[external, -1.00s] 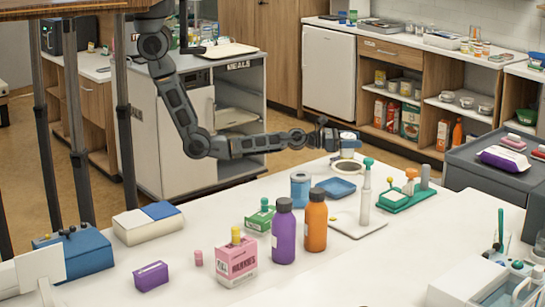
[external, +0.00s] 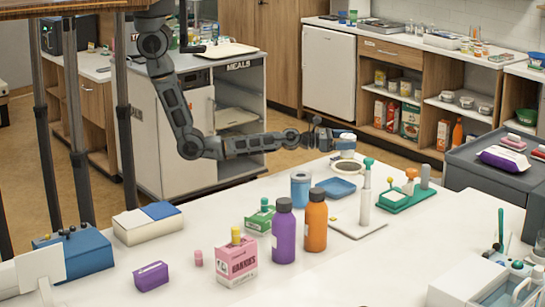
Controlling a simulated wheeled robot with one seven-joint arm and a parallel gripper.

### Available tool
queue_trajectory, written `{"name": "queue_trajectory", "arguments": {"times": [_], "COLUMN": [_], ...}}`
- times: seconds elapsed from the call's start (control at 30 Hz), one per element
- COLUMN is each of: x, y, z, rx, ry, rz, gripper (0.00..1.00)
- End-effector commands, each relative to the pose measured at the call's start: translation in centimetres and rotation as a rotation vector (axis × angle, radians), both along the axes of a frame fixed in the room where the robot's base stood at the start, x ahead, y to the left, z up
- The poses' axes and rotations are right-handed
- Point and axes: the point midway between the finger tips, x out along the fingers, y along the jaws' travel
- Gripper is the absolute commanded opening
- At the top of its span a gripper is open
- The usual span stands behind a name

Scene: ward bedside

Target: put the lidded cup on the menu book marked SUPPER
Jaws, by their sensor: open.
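A small cup with a white body and blue top (external: 347,153), apparently the lidded cup, is at the far edge of the white table. It looks upright, just behind a dark round dish with a pale rim (external: 350,168). Whether it stands on anything is not clear. My gripper (external: 338,137) reaches in from the left at the height of the cup's top. It is open, with its fingers at or close beside the cup; contact cannot be told. I cannot read SUPPER anywhere, and no menu book can be made out for sure.
Purple (external: 283,236) and orange (external: 315,225) bottles stand nearer. A MEALS cabinet (external: 236,125) stands behind.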

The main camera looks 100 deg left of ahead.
Motion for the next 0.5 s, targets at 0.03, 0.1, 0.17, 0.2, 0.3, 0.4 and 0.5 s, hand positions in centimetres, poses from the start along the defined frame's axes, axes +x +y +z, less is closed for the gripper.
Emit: {"name": "queue_trajectory", "arguments": {"times": [0.03,0.1,0.17,0.2,0.3,0.4,0.5], "x": [-1.1,-2.6,-3.8,-4.6,-6.4,-7.9,-9.0], "y": [-0.2,-0.3,-0.4,-0.4,-0.5,-0.6,-0.7], "z": [0.1,0.1,0.1,0.1,0.1,0.1,0.1], "rx": [0.001,0.001,0.001,0.002,0.002,0.002,0.001], "ry": [0.002,0.002,0.002,0.002,0.001,0.001,0.000], "rz": [-0.001,-0.001,-0.001,-0.001,-0.001,0.000,0.000], "gripper": [0.92,0.92,0.92,0.92,0.92,0.92,0.92]}}
